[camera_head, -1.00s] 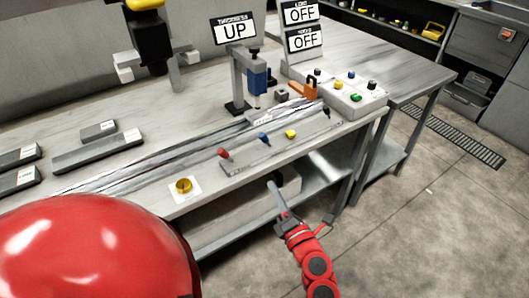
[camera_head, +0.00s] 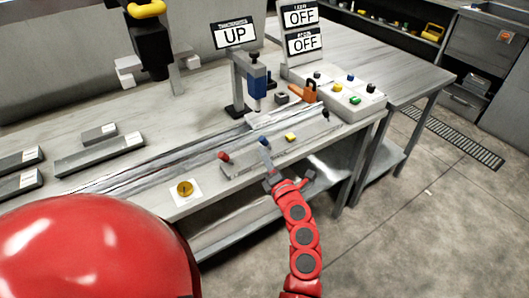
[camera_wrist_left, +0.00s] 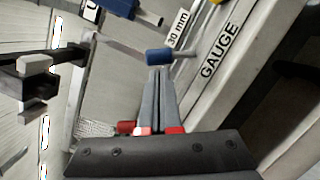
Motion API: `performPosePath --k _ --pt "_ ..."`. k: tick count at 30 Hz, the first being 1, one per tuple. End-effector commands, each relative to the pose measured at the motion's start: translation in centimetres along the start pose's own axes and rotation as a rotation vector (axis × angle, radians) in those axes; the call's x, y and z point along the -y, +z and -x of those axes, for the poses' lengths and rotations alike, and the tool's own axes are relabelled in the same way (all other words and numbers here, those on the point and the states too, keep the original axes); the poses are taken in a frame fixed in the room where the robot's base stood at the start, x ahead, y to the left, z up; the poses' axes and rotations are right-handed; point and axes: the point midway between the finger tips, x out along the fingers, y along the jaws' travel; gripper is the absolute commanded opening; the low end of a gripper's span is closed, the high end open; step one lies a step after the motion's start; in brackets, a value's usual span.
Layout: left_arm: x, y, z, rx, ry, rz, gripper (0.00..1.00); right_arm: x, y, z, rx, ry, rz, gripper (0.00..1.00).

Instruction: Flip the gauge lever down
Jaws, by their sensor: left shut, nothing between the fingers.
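A blue-knobbed lever (camera_head: 264,140) stands on the panel strip (camera_head: 235,169) along the bench's front edge. In the left wrist view its blue knob (camera_wrist_left: 159,56) is just beyond my fingertips, beside labels reading "30 mm" and "GAUGE". Contact cannot be told. My left gripper (camera_head: 266,153) is shut and empty, reaching up to the strip from the front; its closed fingers (camera_wrist_left: 157,72) also show in the wrist view. The gauge stand with a blue body (camera_head: 257,84) is behind, under a sign (camera_head: 234,33) reading "UP". My right gripper is not in view.
A red knob (camera_head: 223,156) is left of the blue one, a yellow knob (camera_head: 290,137) right. A button box (camera_head: 345,107), an orange-handled part (camera_head: 305,92) and two "OFF" signs are farther right. Grey blocks (camera_head: 100,154) lie left. Open floor is at the right.

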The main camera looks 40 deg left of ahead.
Motion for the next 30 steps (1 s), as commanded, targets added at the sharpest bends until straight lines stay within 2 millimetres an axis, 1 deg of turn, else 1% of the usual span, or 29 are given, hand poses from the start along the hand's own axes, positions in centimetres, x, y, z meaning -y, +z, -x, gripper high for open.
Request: performPosePath --k 13,20,30 --pt "0.0 0.2 -0.2 -0.001 0.000 -0.001 0.00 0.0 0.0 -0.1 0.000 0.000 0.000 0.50" --pt "-0.3 0.5 -0.3 -0.003 -0.009 -0.040 0.00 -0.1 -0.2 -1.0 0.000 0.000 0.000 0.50" --pt "-0.3 0.7 -0.3 -0.002 -0.019 -0.090 0.00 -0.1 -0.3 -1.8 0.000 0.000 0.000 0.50"
